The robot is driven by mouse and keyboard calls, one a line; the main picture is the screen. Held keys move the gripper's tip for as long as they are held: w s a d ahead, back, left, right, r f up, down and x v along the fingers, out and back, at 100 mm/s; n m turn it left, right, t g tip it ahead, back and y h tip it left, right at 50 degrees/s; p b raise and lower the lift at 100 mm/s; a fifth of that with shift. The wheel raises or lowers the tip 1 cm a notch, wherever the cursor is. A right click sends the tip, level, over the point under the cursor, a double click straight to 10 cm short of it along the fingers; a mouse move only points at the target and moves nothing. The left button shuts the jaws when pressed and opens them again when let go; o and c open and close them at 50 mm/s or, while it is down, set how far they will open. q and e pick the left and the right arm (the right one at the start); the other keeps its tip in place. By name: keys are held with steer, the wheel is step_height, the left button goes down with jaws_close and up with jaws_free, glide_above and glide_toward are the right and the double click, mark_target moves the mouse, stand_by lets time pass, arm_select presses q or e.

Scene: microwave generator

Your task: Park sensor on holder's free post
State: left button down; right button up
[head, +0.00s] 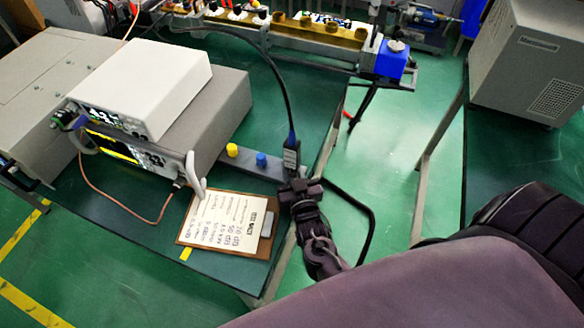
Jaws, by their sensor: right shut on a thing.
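My right gripper (299,188) is shut on the sensor (291,157), a small dark block with a light label. The sensor stands upright above the jaws, and a black cable (283,90) runs from its top to the back of the bench. The holder (240,164) is a low grey bar on the green bench, with a yellow post cap (232,150) and a blue post cap (262,159). The sensor is at the bar's right end, and it and the gripper hide what is there. I cannot tell whether the sensor touches the holder. My left gripper is not in view.
A clipboard with a written sheet (222,226) lies in front of the holder. Stacked instruments (150,85) with a copper-coloured cable stand at the left. A brass waveguide line (310,35) with a blue block (391,62) runs along the back. The bench's right edge passes beside the gripper.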

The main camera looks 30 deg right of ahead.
steer(key=o, duration=0.9)
steer(key=shift+o, duration=0.2)
steer(key=shift+s, duration=0.1)
steer(key=shift+s+a+f, duration=0.1)
steer(key=shift+s, duration=0.2)
steer(key=b+v, duration=0.1)
steer(key=v, duration=0.6)
